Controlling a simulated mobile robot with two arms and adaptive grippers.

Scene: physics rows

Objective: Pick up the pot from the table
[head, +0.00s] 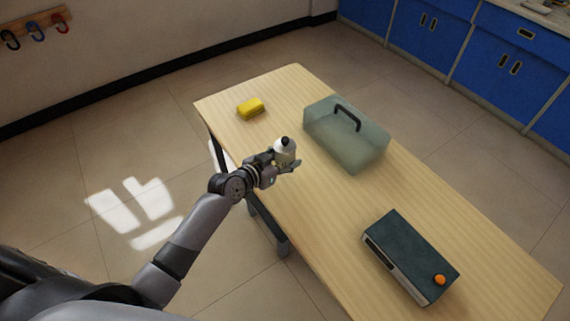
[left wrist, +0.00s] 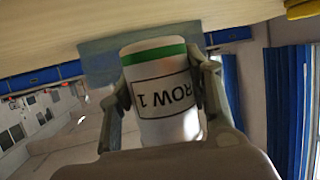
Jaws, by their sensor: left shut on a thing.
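In the left wrist view the pot (left wrist: 163,98) shows a green band and an upside-down label reading "ROW 1". The gripper fingers (left wrist: 165,85) press on both sides of it. I cannot tell whether the pot's base touches the tabletop. My right gripper is not in view.
A yellow block (head: 250,108) lies at the far left of the table. A translucent grey-green box with a dark handle (head: 345,140) stands just beyond the pot. A dark box with an orange knob (head: 410,258) lies nearer. Blue cabinets (head: 455,50) line the back.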

